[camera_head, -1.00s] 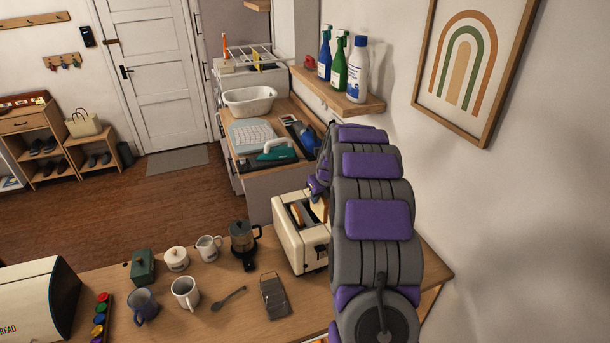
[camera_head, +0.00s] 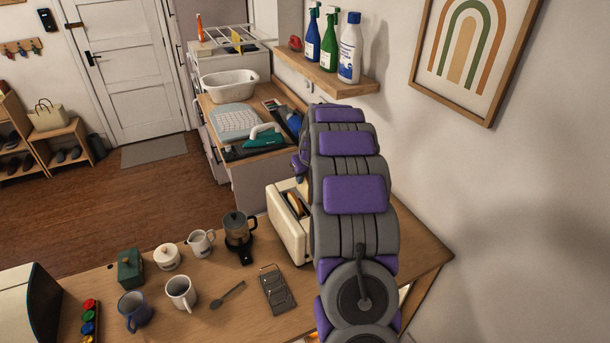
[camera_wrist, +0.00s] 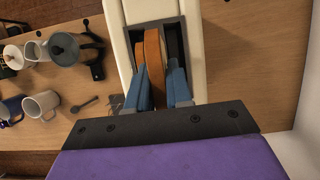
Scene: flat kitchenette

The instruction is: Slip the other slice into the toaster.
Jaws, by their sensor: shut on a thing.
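The cream toaster (camera_head: 288,228) stands on the counter, partly hidden behind my arm. In the wrist view, its top (camera_wrist: 118,40) lies beneath my gripper (camera_wrist: 164,88). My gripper is shut on a brown bread slice (camera_wrist: 155,62), which stands on edge between the blue fingers over the toaster's slots. How deep it sits in a slot cannot be told. A slice of bread (camera_head: 295,204) shows in the left slot in the head view. The dark slot opening (camera_wrist: 174,40) shows right of the held slice. In the head view my arm hides the gripper's fingertips.
A coffee pot (camera_head: 238,230), a grater (camera_head: 276,290), a spoon (camera_head: 228,294) and mugs (camera_head: 181,293) stand or lie left of the toaster. The wall and a shelf (camera_head: 325,72) with bottles bound the right side. Bare counter (camera_head: 420,250) lies right of my arm.

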